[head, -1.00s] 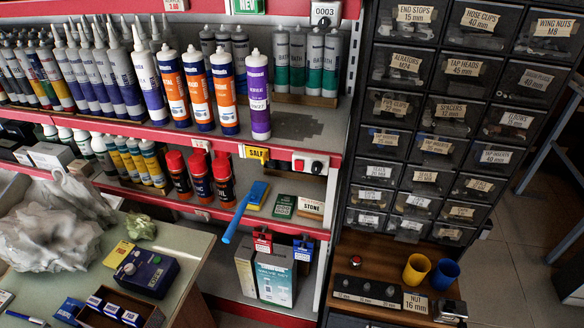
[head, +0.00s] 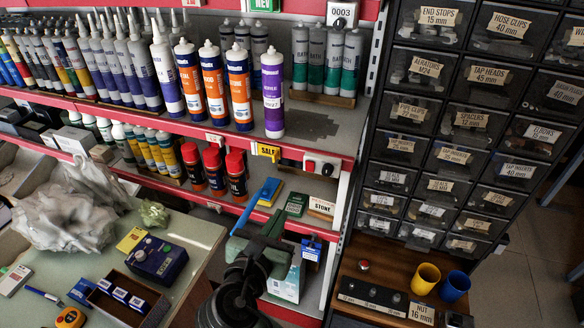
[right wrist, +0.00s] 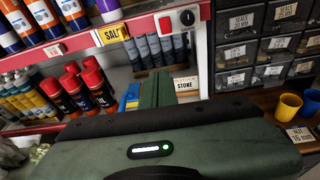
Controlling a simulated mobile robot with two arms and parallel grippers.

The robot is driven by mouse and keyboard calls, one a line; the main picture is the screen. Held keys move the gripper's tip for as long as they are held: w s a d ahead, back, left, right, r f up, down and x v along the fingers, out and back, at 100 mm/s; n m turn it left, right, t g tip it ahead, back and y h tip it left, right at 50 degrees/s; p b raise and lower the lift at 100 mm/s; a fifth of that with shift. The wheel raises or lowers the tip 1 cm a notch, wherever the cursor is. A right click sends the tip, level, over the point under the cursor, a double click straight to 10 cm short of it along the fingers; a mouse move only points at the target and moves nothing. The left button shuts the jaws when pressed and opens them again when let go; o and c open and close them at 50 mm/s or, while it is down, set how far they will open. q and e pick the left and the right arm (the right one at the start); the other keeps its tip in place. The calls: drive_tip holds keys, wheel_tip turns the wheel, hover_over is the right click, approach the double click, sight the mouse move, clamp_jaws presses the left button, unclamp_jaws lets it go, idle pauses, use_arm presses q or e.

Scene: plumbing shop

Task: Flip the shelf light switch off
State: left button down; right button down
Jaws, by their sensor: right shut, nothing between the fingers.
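A white switch plate (head: 322,164) is on the red front edge of the middle shelf, right of the yellow sale tag. In the right wrist view the plate (right wrist: 177,21) shows a red rocker (right wrist: 166,23) on its left and a round black knob on its right. I cannot tell which way the rocker is set. My right gripper (head: 266,228) is dark green, shut and empty, in front of the lower shelf, below the plate and apart from it. Its fingers also show in the right wrist view (right wrist: 157,90), below the plate. My left gripper is out of view.
Sealant tubes (head: 213,85) stand on the shelf above, and red spray cans (head: 214,170) stand left below the plate. A drawer cabinet (head: 455,120) stands at the right. A counter (head: 195,235) with a crumpled bag is at the front left. Yellow and blue cups (head: 425,279) stand at lower right.

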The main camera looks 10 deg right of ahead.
sight(308, 164)
drive_tip(key=shift+h, duration=0.4)
drive_tip(key=r, duration=0.1)
drive_tip(key=s+r, duration=0.1)
drive_tip(key=r, duration=0.2)
drive_tip(key=shift+s+d+r, duration=0.3)
drive_tip(key=shift+s+r, duration=0.05)
drive_tip(key=p+x, duration=0.1)
drive_tip(key=x, duration=0.3)
drive_tip(key=r+p+x, duration=0.1)
drive_tip(key=x, duration=0.4)
drive_tip(key=p+x, duration=0.1)
drive_tip(key=x, duration=0.4)
drive_tip(key=shift+w+r, duration=0.15)
drive_tip(key=shift+r, duration=0.05)
